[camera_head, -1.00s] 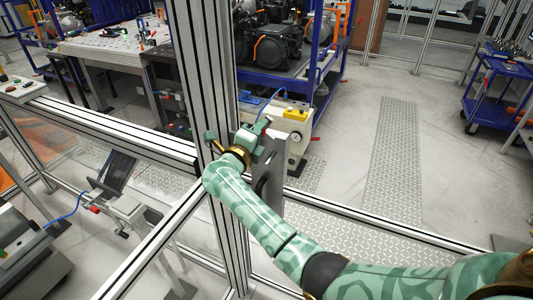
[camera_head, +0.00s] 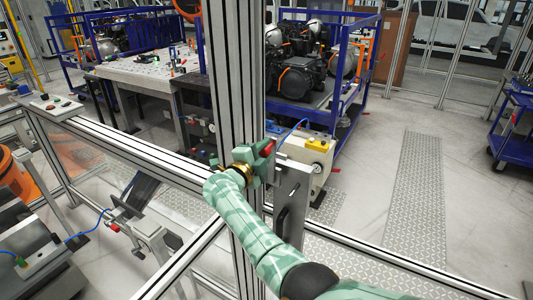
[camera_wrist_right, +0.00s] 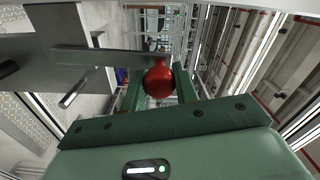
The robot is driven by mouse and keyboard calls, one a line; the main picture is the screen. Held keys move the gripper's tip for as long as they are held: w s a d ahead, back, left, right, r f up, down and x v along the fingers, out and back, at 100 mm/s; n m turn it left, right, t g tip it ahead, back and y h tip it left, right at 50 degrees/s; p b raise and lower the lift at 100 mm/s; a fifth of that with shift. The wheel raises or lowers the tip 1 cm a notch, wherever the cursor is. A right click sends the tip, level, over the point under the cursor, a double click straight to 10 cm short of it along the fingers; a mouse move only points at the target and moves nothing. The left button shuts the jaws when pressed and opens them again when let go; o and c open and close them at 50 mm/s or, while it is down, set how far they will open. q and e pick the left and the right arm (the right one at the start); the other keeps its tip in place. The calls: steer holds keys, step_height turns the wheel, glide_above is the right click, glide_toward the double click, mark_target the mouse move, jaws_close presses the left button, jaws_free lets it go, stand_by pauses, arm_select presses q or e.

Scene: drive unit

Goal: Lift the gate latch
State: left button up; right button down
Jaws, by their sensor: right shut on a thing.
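The latch shows in the right wrist view as a flat grey bar (camera_wrist_right: 100,57) ending at a red ball knob (camera_wrist_right: 158,80). My right gripper (camera_wrist_right: 158,88) is shut on this knob, one green finger on each side. In the head view, the green right gripper (camera_head: 262,157) is beside the tall aluminium post, with the red knob (camera_head: 268,148) at its fingertips. A grey gate plate (camera_head: 296,190) with a black handle (camera_head: 282,221) stands just right of it. The gripper hides most of the latch there. My left gripper is not in view.
The aluminium post (camera_head: 234,80) rises close to my right forearm. Fence rails (camera_head: 115,142) run left and lower right. Behind stand a cream unit with a yellow top (camera_head: 318,145), a blue rack with engines (camera_head: 345,105) and a blue cart (camera_head: 514,140). The floor at right is open.

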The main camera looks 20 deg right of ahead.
steer(key=c, duration=1.1)
jaws_free()
steer(key=shift+w, duration=0.1)
steer(key=shift+d, duration=0.1)
